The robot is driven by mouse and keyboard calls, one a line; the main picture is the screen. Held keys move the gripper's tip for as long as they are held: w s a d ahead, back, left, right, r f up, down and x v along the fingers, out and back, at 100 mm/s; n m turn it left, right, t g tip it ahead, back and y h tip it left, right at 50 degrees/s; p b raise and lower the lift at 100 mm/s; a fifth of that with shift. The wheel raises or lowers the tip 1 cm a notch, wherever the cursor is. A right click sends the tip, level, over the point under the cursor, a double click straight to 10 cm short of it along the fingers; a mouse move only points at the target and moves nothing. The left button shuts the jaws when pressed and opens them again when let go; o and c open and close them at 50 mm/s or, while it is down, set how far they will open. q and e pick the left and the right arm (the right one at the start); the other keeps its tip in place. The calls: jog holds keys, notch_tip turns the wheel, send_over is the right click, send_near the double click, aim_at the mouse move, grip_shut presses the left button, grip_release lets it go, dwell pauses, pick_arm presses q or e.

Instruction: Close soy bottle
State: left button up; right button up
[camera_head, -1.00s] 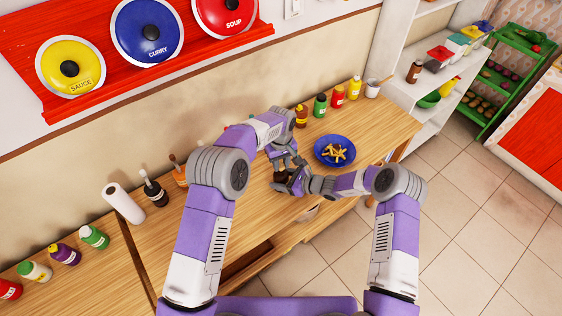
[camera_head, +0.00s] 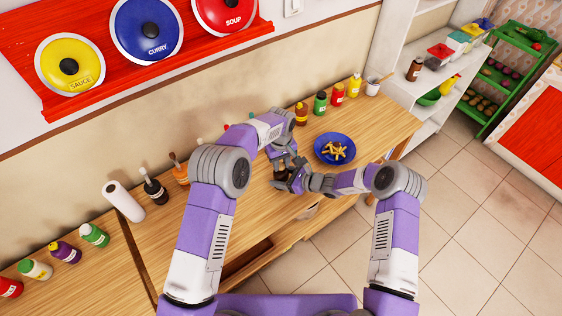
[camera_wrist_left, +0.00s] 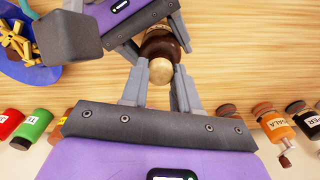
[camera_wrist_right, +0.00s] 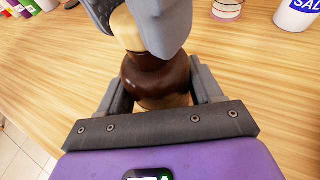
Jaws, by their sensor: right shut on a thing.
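The soy bottle is a dark brown bottle (camera_wrist_right: 155,80) with a pale wooden-looking cap (camera_wrist_left: 160,71) at its top. My right gripper (camera_wrist_right: 160,95) is shut on the bottle's body and holds it above the wooden counter. My left gripper (camera_wrist_left: 157,84) is open, with its fingers on either side of the cap. One of its fingers partly covers the cap in the right wrist view. In the head view my left gripper (camera_head: 288,163) and right gripper (camera_head: 288,182) meet over the counter, and they mostly hide the bottle.
A blue plate of fries (camera_head: 335,149) lies right of my grippers. Several sauce bottles, including a green one (camera_head: 320,104), stand along the wall. A paper roll (camera_head: 123,201) and a dark bottle (camera_head: 154,189) stand left. The wooden counter (camera_head: 383,128) has free room at right.

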pick_arm(q)
jog(key=o, duration=0.5)
notch_tip(320, 180, up, 12)
dwell(0.4)
pick_arm(e)
jog(key=o, duration=1.6)
